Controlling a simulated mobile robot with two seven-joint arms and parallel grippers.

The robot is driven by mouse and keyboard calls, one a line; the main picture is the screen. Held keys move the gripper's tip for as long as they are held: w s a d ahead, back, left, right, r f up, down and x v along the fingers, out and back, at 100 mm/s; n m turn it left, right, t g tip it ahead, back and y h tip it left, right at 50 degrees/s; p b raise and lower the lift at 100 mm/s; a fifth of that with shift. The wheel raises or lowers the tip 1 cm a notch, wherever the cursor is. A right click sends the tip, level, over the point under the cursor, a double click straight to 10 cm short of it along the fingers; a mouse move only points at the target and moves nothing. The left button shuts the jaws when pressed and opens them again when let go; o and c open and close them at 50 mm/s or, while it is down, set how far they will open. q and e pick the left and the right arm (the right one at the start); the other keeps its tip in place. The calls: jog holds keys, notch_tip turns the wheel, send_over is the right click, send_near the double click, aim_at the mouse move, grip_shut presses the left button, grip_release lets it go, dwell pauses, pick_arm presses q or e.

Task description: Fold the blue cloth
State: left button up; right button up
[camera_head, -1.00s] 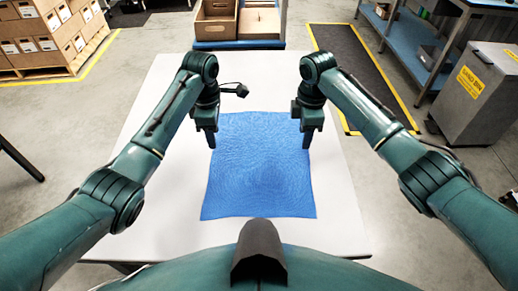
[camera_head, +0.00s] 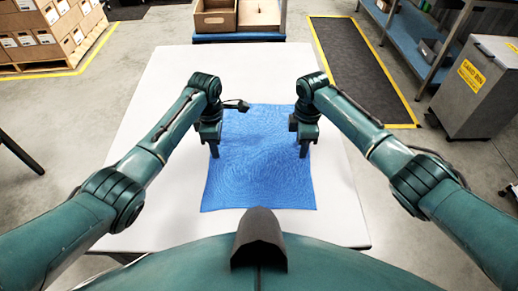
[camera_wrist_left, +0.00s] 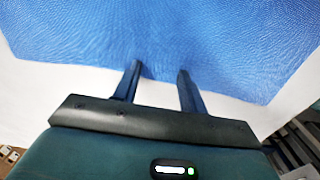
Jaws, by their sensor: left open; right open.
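The blue cloth (camera_head: 258,170) lies spread flat on the white table (camera_head: 340,215), slightly wrinkled and roughly rectangular. My left gripper (camera_head: 214,155) is over the cloth's left edge. My right gripper (camera_head: 304,154) is over its right edge. In the left wrist view, the fingers of my left gripper (camera_wrist_left: 158,70) are apart with nothing held, and their tips overlap the edge of the cloth (camera_wrist_left: 180,35). Whether the tips touch the cloth cannot be told. The right fingertips are small in the head view. My arms hide parts of the cloth's upper corners.
White table surface is free around the cloth. Beyond the table stand cardboard bins (camera_head: 215,18) on a blue base, a pallet of cartons (camera_head: 45,35) at the left, and a grey bin (camera_head: 475,90) and a blue-shelved rack (camera_head: 410,35) at the right.

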pick_arm(q)
jog(key=shift+c, duration=0.3)
pick_arm(e)
jog(key=shift+c, duration=0.3)
pick_arm(q)
grip_shut()
pick_arm(e)
grip_shut()
pick_arm(q)
jog(key=shift+r, duration=0.15)
pick_arm(e)
jog(key=shift+r, duration=0.1)
